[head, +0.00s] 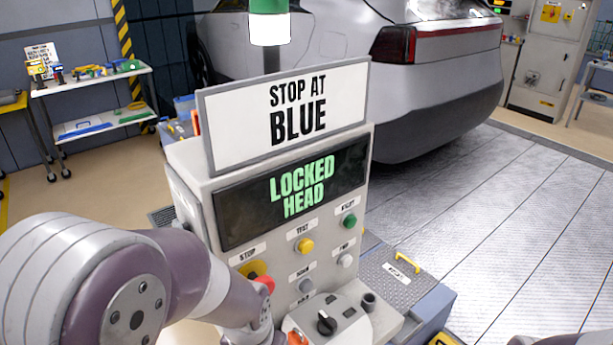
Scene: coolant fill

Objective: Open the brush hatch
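A dark textured plate (376,276) with a yellow handle (405,262) lies flat on a blue-grey box to the right of the control console. A small label sits on it, too small to read, so I cannot tell for sure that it is the brush hatch. It looks closed. My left arm reaches in from the left, and its wrist runs down in front of the console to the bottom edge. My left gripper's fingers are out of view. Only a sliver of my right arm shows at the bottom right; its gripper is out of view.
The grey console (188,180) carries a "STOP AT BLUE" sign (290,110), a screen (291,190) reading "LOCKED HEAD", coloured buttons and a black knob (326,322). A silver car (440,90) stands behind. The metal floor (520,220) at right is clear.

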